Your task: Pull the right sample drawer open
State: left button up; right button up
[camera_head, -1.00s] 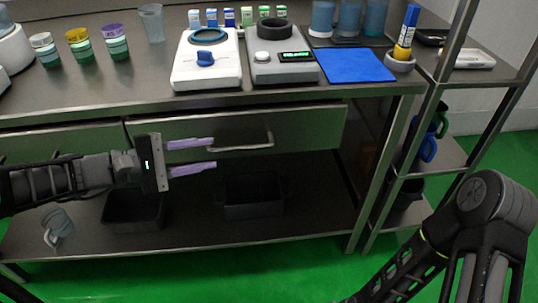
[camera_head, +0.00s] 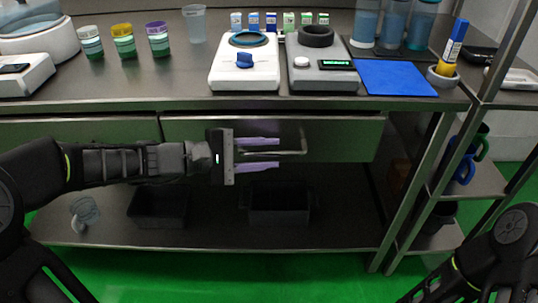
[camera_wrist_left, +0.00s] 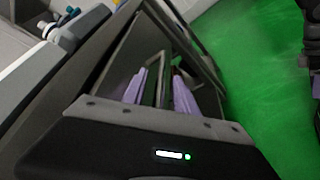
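The right sample drawer (camera_head: 345,140) is a wide grey metal front under the counter; it looks closed, in line with the left drawer. Its bar handle (camera_head: 304,142) sticks out at the middle. My left gripper (camera_head: 279,153) reaches in from the left with two purple fingers apart, one above and one below the handle bar in the head view. In the left wrist view the handle (camera_wrist_left: 160,80) runs between the two fingers (camera_wrist_left: 158,90), with gaps visible. My right arm shows at the lower right; its gripper is out of view.
Above the drawer stand a white device (camera_head: 245,75), a grey device (camera_head: 318,75) and a blue mat (camera_head: 395,78). Dark bins (camera_head: 280,205) sit on the lower shelf. A rack (camera_head: 470,180) stands at the right. Green floor is clear in front.

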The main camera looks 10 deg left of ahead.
pick_arm(q)
jog(key=shift+w+d+f, duration=0.1)
jog(key=shift+w+d, duration=0.1)
jog(key=shift+d, duration=0.1)
jog(key=shift+c, duration=0.5)
grip_shut()
dwell(0.8)
